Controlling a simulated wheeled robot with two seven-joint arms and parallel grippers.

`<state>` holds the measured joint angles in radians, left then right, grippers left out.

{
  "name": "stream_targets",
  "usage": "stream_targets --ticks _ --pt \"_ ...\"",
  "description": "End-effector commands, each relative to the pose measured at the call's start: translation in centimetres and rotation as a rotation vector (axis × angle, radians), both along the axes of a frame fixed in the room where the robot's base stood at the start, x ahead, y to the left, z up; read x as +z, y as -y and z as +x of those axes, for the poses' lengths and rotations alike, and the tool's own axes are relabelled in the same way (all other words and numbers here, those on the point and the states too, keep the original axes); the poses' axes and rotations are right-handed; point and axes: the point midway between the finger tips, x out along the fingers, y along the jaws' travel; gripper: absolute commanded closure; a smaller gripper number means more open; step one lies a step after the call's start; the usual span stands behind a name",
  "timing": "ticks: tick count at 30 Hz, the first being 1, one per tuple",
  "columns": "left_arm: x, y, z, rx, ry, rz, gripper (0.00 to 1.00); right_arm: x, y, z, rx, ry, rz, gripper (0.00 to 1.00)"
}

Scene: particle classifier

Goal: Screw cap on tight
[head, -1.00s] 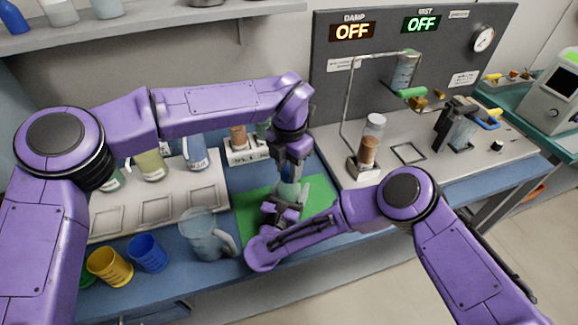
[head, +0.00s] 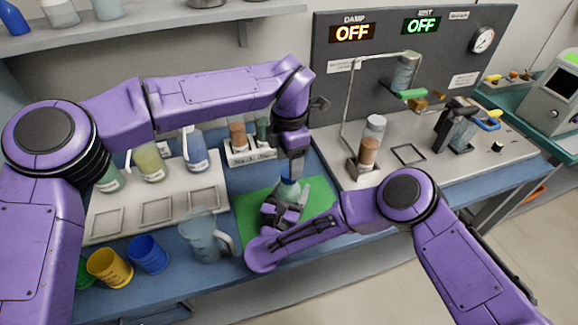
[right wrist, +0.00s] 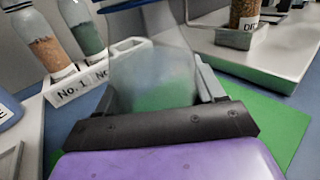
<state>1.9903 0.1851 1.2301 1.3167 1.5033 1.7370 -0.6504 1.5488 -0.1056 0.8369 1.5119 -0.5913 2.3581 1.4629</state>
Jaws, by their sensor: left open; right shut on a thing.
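A clear, wide-bodied bottle (right wrist: 150,65) stands in front of my right wrist camera, its lower part tinted by the green mat behind. It also shows in the head view (head: 289,189), partly hidden by the grippers. A blue cap or rim (right wrist: 122,4) shows at its top, cut by the frame edge. I cannot tell how tightly it sits. My right gripper (head: 281,208) is shut on the bottle, one finger on each side. My left gripper (head: 292,178) points down right above the bottle's top and is open. Its fingertips are small and hard to make out.
A green mat (head: 320,194) lies under the bottle. A white rack (head: 246,152) with two filled bottles stands behind. A clear jug (head: 203,238) stands at front left, with yellow (head: 108,267) and blue (head: 148,254) cups farther left. An apparatus panel (head: 450,60) is at right.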

Motion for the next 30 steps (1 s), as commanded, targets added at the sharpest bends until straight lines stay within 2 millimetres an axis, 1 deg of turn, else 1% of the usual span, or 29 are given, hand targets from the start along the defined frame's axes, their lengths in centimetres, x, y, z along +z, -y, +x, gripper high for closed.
stream_targets --ticks 1,3,9,10,11,13,14,15,17,19,21,24,27,30 --pt "0.7 0.0 0.0 0.0 0.001 0.0 0.4 0.0 0.0 0.0 0.0 0.0 0.0 1.0" --pt "1.3 0.0 0.0 -0.001 0.001 0.0 0.4 0.0 0.0 0.0 0.0 0.0 0.0 1.0" --pt "1.4 0.0 0.0 -0.001 -0.001 0.0 0.4 0.0 0.0 0.0 0.0 0.0 0.0 1.0" --pt "1.4 0.0 0.0 0.0 -0.001 0.0 0.37 0.0 0.0 0.0 0.0 0.0 0.0 1.0" --pt "1.4 0.0 0.0 -0.001 0.001 0.0 0.37 0.0 0.0 0.0 0.0 0.0 0.0 1.0" --pt "2.1 0.1 0.1 -0.003 0.018 0.004 0.37 0.0 0.0 0.0 0.0 0.0 0.0 1.0" --pt "2.8 0.1 0.2 -0.003 0.035 0.013 0.37 0.0 0.0 0.0 0.0 0.0 0.0 1.0" --pt "3.8 -0.1 0.4 0.018 0.057 0.031 0.37 0.0 0.0 0.0 0.0 0.0 0.0 1.0" --pt "4.5 -0.3 0.4 0.169 0.063 0.037 0.37 0.0 0.0 0.0 0.0 0.0 0.0 1.0" --pt "5.0 -0.4 0.4 0.374 0.06 0.033 0.37 0.0 0.0 0.0 0.0 0.0 0.0 1.0" --pt "5.1 -0.4 0.3 0.572 0.049 0.023 0.37 0.0 0.0 0.0 0.0 0.0 0.0 1.0" --pt "4.9 -0.3 0.2 0.815 0.022 0.012 0.37 0.0 0.0 0.0 0.0 0.0 0.0 1.0" --pt "4.8 -0.1 0.0 0.977 0.001 0.003 0.37 0.0 0.0 0.0 0.0 0.0 0.001 1.0" --pt "4.8 0.0 0.0 1.054 -0.002 0.0 0.37 0.0 0.0 0.0 0.0 0.001 0.001 1.0"
